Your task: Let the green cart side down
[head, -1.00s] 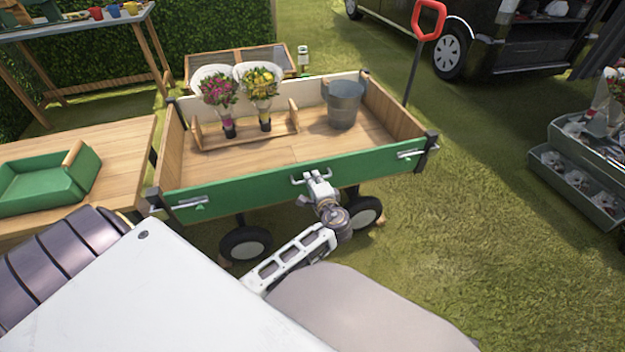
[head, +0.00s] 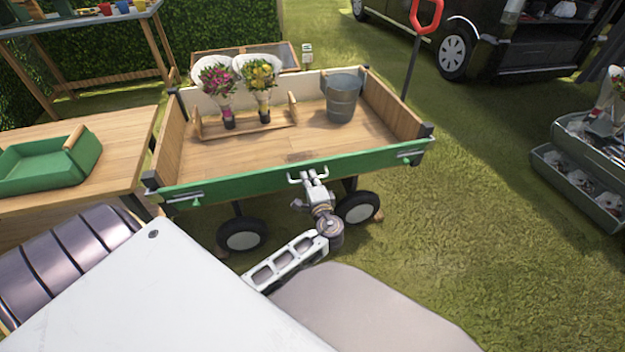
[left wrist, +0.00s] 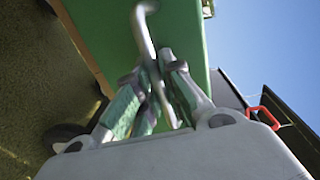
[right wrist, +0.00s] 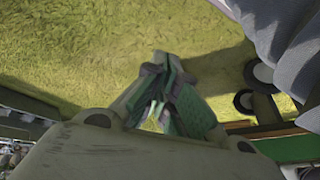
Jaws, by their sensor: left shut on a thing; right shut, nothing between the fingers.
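The green cart side (head: 250,182) is the near long wall of the wooden cart (head: 285,150). It leans outward at the top, and its outer face looks thin from above. A metal handle (head: 293,178) sits at its middle, with latches (head: 184,198) near the ends. My left gripper (head: 312,177) is shut on this handle. The left wrist view shows the handle (left wrist: 146,35) between the fingers against the green panel (left wrist: 100,35). My right gripper (right wrist: 160,70) is shut and empty above grass in the right wrist view, and is out of the head view.
Two bouquets (head: 262,90) in a wooden rack and a metal bucket (head: 342,98) stand in the cart. A table (head: 120,135) with a green tray (head: 50,165) is at the left. A tiered toolbox (head: 580,180) is at the right. Grass right of the cart is clear.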

